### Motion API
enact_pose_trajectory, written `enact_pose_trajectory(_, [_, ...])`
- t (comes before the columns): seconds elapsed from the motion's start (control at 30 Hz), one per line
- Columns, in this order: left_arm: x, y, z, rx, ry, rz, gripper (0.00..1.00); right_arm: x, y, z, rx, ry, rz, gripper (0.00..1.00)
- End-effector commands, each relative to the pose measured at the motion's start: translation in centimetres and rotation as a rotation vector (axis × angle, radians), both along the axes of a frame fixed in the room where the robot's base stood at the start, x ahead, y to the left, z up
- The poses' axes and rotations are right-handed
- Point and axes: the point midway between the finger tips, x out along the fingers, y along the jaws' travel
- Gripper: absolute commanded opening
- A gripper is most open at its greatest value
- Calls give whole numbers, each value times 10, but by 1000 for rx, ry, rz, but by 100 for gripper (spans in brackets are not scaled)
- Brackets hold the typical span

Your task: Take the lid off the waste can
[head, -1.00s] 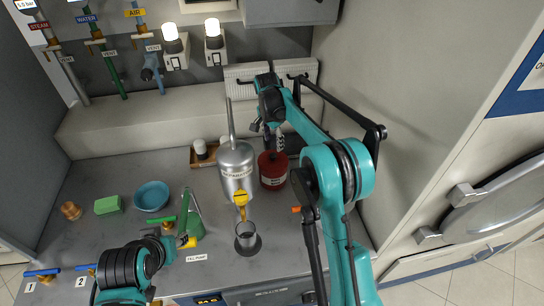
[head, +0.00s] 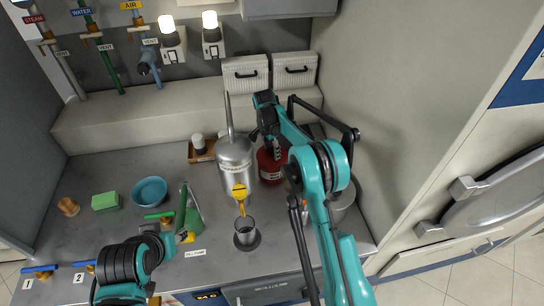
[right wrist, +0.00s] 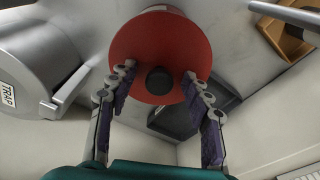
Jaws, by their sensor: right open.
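The red waste can (head: 268,172) stands on the counter, right of the silver dispenser. In the right wrist view its round red lid (right wrist: 160,38) with a black knob (right wrist: 159,80) is seen from above. The lid appears seated on the can. My right gripper (head: 273,148) is above the can. In the right wrist view its open fingers (right wrist: 158,85) straddle the knob with clear gaps on both sides. My left arm is at the lower left in the head view; its gripper (head: 178,238) is small and partly hidden, beside a green funnel-like item.
The silver dispenser (head: 235,160) stands close left of the can, above a metal cup (head: 245,232). A wooden tray (head: 201,152) is behind it. A grey metal vessel (head: 343,196) stands right of my right arm. A blue bowl (head: 150,191) and green sponge (head: 105,201) lie left.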

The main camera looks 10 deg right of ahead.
Motion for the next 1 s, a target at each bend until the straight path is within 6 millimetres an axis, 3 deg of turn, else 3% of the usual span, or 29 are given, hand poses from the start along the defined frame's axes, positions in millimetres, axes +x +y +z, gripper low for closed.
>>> enact_pose_trajectory(0.1, [0, 0, 1, 0, 0, 0, 40, 0, 0, 1, 0, 0, 0, 49])
enact_pose_trajectory(0.13, [0, 0, 1, 0, 0, 0, 40, 0, 0, 1, 0, 0, 0, 44])
enact_pose_trajectory(0.3, [0, 0, 1, 0, 0, 0, 40, 0, 0, 1, 0, 0, 0, 0])
enact_pose_trajectory(0.73, [0, 0, 2, 0, 0, 0, 40, 0, 0, 6, 0, 0, 0, 0])
enact_pose_trajectory(1.0, [0, 0, 12, 0, 0, 0, 40, 0, 0, 44, 0, 0, 0, 0])
